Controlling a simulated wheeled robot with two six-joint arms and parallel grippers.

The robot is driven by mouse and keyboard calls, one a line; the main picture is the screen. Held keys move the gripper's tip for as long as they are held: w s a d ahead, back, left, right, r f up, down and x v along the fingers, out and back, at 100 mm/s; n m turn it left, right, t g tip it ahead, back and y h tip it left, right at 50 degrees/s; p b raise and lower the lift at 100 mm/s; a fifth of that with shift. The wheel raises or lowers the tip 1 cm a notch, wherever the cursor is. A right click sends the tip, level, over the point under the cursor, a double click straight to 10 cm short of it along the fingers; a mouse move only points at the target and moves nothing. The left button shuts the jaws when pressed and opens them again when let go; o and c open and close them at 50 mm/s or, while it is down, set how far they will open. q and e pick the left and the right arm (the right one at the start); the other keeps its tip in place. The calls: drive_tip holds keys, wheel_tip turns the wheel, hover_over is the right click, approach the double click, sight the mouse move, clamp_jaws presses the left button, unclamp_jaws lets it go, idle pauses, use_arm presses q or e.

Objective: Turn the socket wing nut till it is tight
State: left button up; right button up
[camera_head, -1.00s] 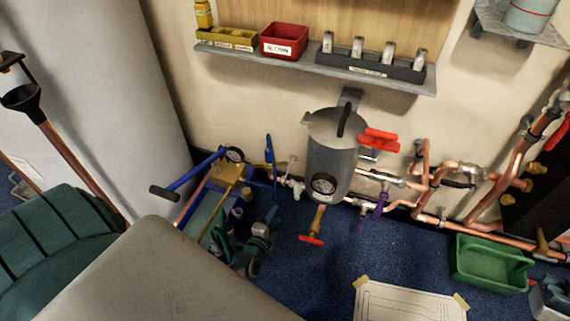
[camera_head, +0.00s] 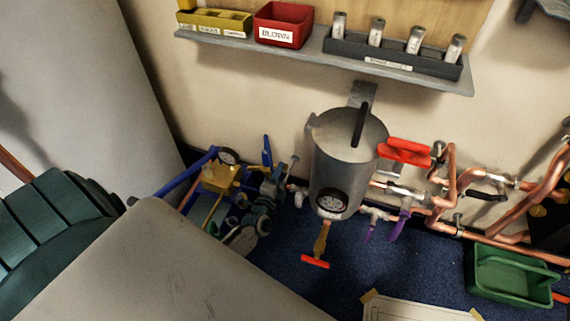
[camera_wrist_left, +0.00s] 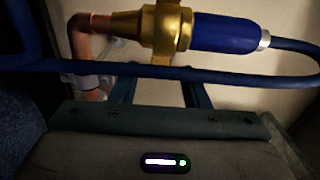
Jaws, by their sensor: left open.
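Red wing-shaped handles show in the head view: one (camera_head: 405,151) at the upper right of the grey vessel (camera_head: 343,165), and one (camera_head: 315,262) on a brass stem below it. Purple wing handles (camera_head: 400,225) hang from the copper pipes at its right. I cannot tell which is the socket wing nut.
A shelf (camera_head: 300,57) with a yellow tray, a red bin (camera_head: 283,24) and a dark rack runs above the vessel. Copper pipes (camera_head: 480,235) line the wall at right. A green crate (camera_head: 508,275) stands on the blue floor.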

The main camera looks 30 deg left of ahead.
use_arm(q)
drive_tip(key=b+x, duration=0.1)
drive_tip(key=x, duration=0.4)
drive_tip(key=shift+w+b, duration=0.25)
drive_tip(key=shift+b, duration=0.1)
clamp_jaws()
